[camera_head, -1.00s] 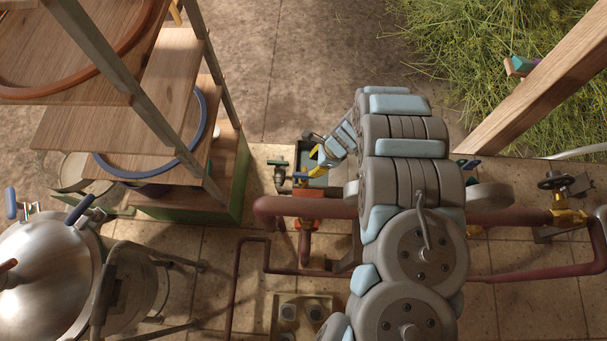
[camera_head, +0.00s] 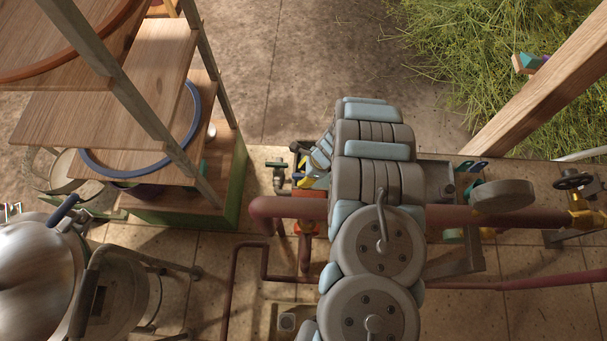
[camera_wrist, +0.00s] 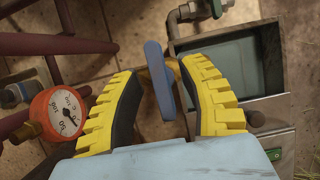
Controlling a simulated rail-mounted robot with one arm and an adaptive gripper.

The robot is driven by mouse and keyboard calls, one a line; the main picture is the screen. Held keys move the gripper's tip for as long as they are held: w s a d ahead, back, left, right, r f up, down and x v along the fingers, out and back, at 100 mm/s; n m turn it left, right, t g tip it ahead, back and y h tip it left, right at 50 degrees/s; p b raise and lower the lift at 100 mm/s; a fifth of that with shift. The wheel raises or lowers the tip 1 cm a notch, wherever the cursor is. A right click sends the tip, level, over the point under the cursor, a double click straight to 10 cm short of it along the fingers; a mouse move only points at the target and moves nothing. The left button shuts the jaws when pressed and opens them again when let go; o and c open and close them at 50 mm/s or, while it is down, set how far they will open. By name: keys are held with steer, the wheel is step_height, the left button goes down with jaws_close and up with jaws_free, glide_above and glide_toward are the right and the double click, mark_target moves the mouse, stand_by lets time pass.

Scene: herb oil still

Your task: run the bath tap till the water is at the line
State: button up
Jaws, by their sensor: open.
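The bath is a grey metal tub (camera_wrist: 271,57) at the upper right of the wrist view, with a flat blue-grey water surface (camera_wrist: 225,62) in it. No level line can be made out. A tap with a green handle (camera_wrist: 217,6) reaches over its rim; it also shows in the head view (camera_head: 277,168). My gripper (camera_wrist: 182,82), with yellow ridged fingers, is open. A blue lever (camera_wrist: 160,82) on a brass fitting lies between the fingers, apparently without contact. In the head view, my gripper (camera_head: 312,178) and arm hide most of the bath.
A round red gauge (camera_wrist: 62,113) is close to the left finger. Dark red pipes (camera_head: 285,207) run across the floor area beside the bath. Wooden shelves (camera_head: 110,95) and a steel still (camera_head: 35,265) stand at left. A valve wheel (camera_head: 572,180) is at far right.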

jaws_close()
steer(key=shift+f+n+b, duration=0.25)
steer(key=shift+n+b, duration=0.35)
steer(key=shift+b, duration=0.3)
steer(key=shift+w+f+n+g+b, duration=0.1)
steer(key=shift+n+g+b, duration=0.5)
steer(key=shift+n+b, duration=0.35)
steer(key=shift+r+n+g+h+b, duration=0.15)
steer(key=shift+n+g+b, duration=0.1)
steer(key=shift+n, duration=0.45)
steer(key=shift+r+n+g+h+b, duration=0.15)
steer(key=shift+n+g, duration=0.1)
steer(key=shift+n, duration=0.4)
